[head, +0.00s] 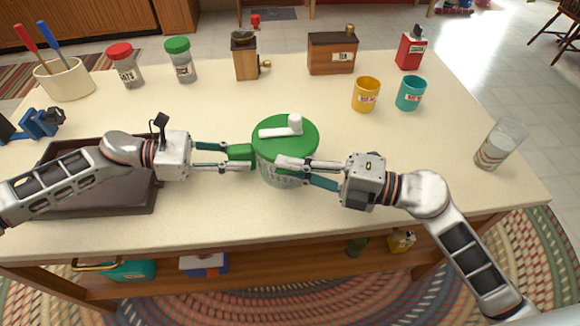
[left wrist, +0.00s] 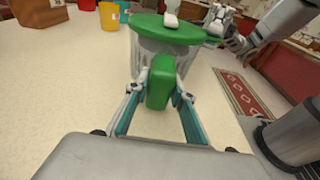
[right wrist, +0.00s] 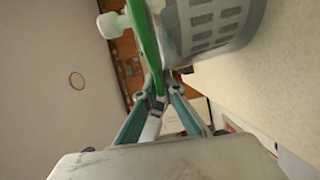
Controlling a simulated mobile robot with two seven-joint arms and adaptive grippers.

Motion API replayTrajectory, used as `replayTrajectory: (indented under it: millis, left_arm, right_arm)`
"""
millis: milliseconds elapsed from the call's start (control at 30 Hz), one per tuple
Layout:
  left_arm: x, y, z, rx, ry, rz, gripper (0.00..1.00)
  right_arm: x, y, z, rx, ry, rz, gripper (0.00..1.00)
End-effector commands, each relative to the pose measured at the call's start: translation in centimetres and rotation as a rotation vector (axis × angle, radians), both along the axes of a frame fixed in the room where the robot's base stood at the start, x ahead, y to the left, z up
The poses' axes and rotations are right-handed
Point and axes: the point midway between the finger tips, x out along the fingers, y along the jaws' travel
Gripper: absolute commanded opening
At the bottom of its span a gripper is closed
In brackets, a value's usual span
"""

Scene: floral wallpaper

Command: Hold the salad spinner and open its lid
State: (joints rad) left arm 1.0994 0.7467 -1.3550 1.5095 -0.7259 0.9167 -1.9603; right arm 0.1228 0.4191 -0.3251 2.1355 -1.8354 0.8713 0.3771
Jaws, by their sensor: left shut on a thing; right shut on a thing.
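The salad spinner (head: 271,167) stands upright on the table, with a green lid (head: 300,143) on top and a white crank handle with a knob (head: 294,124). A green side handle (head: 240,153) juts out to its left. My left gripper (head: 240,157) is shut on this side handle, which also shows between the fingers in the left wrist view (left wrist: 160,82). My right gripper (head: 282,168) is shut at the near rim of the lid, and the right wrist view shows its fingertips (right wrist: 155,82) together at the lid's edge (right wrist: 147,45). The grey slotted basket (right wrist: 212,28) shows below the lid.
A dark brown tray (head: 110,205) lies under my left arm. A yellow mug (head: 366,94) and a teal mug (head: 411,93) stand behind and right. A glass (head: 500,144) stands near the right edge. Jars, a grinder and a tea box (head: 332,54) line the back.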

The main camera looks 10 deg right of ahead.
Motion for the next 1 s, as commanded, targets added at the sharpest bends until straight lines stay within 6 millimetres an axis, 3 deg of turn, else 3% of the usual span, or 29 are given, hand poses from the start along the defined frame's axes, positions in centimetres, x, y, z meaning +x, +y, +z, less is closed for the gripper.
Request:
replayTrajectory:
  millis: [567, 1000]
  left_arm:
    - [0.0, 0.0, 0.0, 0.0, -0.001, 0.0, 0.03]
    - [0.0, 0.0, 0.0, 0.0, -0.001, -0.001, 0.03]
  right_arm:
    - [1.7, 0.0, 6.1, 0.0, 0.366, 0.0, 0.0]
    - [5.8, 0.0, 11.2, -0.001, 0.789, -0.004, 0.0]
